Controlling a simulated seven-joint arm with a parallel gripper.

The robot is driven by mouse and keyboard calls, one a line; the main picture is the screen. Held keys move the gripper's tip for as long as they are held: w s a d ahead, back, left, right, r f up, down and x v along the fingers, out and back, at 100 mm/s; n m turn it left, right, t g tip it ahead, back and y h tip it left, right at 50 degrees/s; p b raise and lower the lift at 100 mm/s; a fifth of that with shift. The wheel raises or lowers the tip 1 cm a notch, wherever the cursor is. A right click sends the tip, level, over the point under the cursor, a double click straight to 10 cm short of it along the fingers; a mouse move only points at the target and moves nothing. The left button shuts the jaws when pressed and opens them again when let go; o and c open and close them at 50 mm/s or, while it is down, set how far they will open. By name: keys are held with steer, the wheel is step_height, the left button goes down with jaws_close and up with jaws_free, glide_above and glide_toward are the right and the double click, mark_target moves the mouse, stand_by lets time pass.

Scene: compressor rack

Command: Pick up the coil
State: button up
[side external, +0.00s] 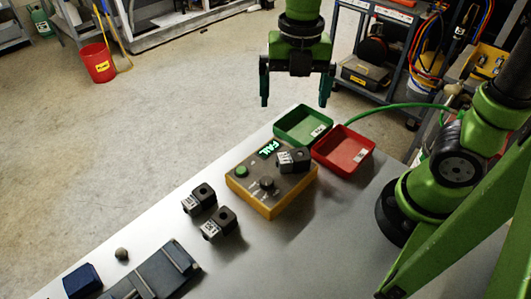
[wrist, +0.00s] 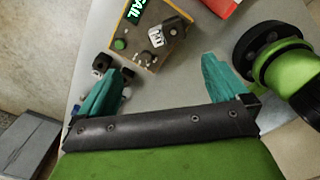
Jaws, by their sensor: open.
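One black coil (side external: 294,160) with a white label sits on top of the yellow-sided tester (side external: 271,180), at its right. It also shows in the wrist view (wrist: 170,34), ahead of the fingers. Two more black coils stand on the table left of the tester, one farther (side external: 199,197) and one nearer (side external: 219,223). In the wrist view a coil (wrist: 102,63) shows beside the left fingertip, partly hidden by it. My gripper (side external: 295,101) is open and empty, raised high with its fingers down. Its teal fingers are spread wide in the wrist view (wrist: 160,65).
The tester has a green button, a dark knob and a lit "FAIL" display (side external: 270,149). A green tray (side external: 303,126) and a red tray (side external: 343,150) stand behind it. A dark fixture (side external: 160,272) and a small round knob (side external: 122,254) are at front left.

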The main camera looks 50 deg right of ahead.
steer(key=n, duration=0.2)
glide_above(293, 155)
steer(key=f, duration=1.1)
steer(key=shift+w, duration=0.2)
steer(key=shift+s+f, duration=0.2)
steer(key=shift+f, duration=2.7)
steer(key=c, duration=1.1)
step_height(293, 155, up, 15)
